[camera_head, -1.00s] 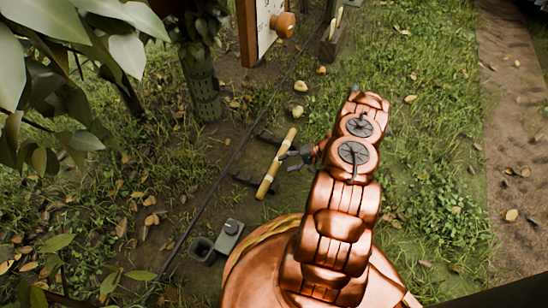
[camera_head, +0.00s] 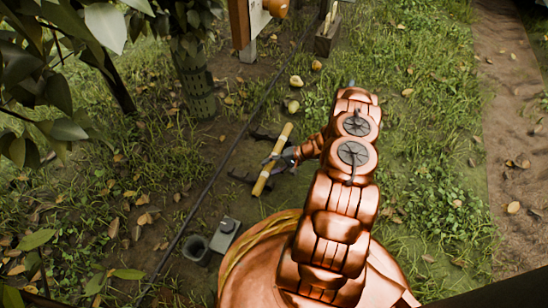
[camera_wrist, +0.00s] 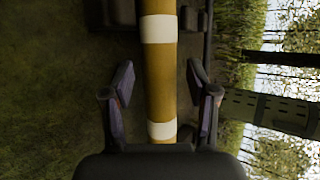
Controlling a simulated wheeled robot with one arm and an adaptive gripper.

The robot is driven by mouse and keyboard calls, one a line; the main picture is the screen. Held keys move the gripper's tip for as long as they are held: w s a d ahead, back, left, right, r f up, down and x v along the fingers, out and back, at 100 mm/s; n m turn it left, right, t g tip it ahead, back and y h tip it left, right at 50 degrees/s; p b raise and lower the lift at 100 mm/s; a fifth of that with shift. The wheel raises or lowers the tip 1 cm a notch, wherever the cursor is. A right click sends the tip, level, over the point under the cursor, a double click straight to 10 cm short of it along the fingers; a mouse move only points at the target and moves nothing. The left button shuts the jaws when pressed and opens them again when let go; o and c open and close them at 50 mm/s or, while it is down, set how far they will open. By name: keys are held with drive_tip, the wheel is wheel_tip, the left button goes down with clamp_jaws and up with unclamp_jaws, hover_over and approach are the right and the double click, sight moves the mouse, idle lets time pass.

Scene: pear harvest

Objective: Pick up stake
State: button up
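The stake (camera_head: 264,178) is a yellow rod with pale bands. It lies aslant, left of my arm, across dark brackets at its two ends in the head view. In the wrist view the stake (camera_wrist: 160,85) runs up the middle of the picture. My gripper (camera_head: 270,161) is at the stake's middle. In the wrist view my gripper (camera_wrist: 163,75) has its fingers apart, one on each side of the stake, with a gap to each. Whether the stake touches the palm is hidden.
A dark bracket (camera_head: 240,177) is beside the stake's lower end. A grey box (camera_head: 224,235) stands on the ground near my base. A dark hose (camera_head: 206,190) runs along the ground at left. A tree trunk (camera_head: 198,85) stands at upper left. Open grass and a dirt path (camera_head: 505,120) are at right.

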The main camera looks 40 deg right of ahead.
clamp_jaws()
idle(0.4)
